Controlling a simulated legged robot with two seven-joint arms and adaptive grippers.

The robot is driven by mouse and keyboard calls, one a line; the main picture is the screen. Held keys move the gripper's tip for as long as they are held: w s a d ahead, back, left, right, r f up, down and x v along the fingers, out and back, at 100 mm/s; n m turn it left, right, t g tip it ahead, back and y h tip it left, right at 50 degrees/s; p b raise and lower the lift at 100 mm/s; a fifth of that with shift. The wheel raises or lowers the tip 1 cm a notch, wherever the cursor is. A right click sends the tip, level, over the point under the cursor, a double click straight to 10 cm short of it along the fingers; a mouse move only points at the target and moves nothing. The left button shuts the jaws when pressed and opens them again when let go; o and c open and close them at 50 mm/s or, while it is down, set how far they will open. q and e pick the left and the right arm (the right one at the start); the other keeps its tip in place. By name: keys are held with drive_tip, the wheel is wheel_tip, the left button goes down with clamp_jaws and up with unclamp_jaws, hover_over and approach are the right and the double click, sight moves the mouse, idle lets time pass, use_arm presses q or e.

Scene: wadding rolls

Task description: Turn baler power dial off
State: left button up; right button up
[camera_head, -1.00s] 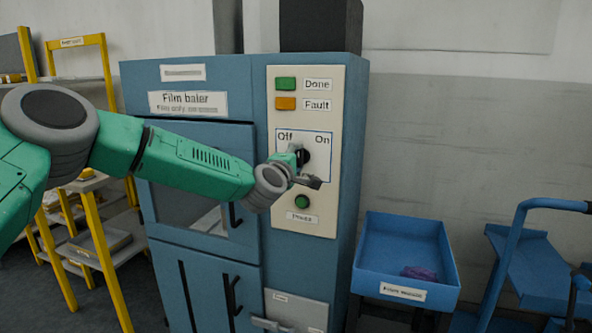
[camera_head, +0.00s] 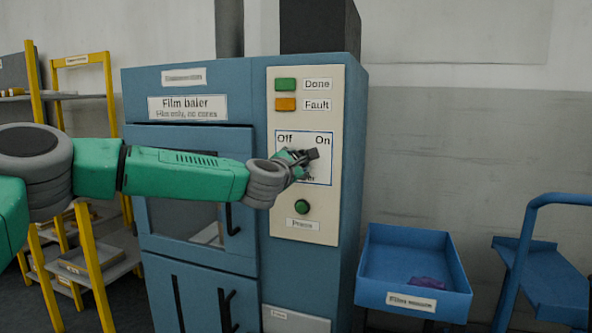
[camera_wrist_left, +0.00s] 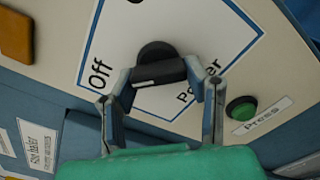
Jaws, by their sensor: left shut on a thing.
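The baler's power dial (camera_wrist_left: 157,68) is a black knob with a raised bar and a white mark, on a white panel (camera_wrist_left: 190,30) marked Off and Power. In the head view, Off and On stand above the dial, at left and right. My left gripper (camera_head: 308,157) covers the dial there. In the left wrist view, my left gripper (camera_wrist_left: 160,82) is shut on the dial, one finger at each end of its bar. I cannot tell the dial's exact setting. My right gripper is not in view.
A green Press button (camera_head: 302,206) sits just below the dial, with Done (camera_head: 286,84) and Fault (camera_head: 286,104) lights above. A blue bin (camera_head: 415,302) holding a purple item stands right of the baler (camera_head: 190,90). A blue cart (camera_head: 545,270) is farther right; yellow-framed shelving (camera_head: 90,270) stands left.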

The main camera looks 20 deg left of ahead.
use_arm(q)
drive_tip(key=shift+d+f, duration=0.1)
drive_tip(key=shift+d, duration=0.15)
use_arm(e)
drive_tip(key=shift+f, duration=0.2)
use_arm(q)
drive_tip(key=o, duration=1.1)
drive_tip(key=shift+c, duration=0.2)
drive_tip(key=shift+o, duration=0.4)
drive_tip(key=shift+w+d, duration=0.1)
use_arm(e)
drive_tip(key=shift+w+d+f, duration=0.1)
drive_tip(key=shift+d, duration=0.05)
use_arm(q)
drive_tip(key=s, duration=1.2)
drive_tip(key=shift+a, duration=0.25)
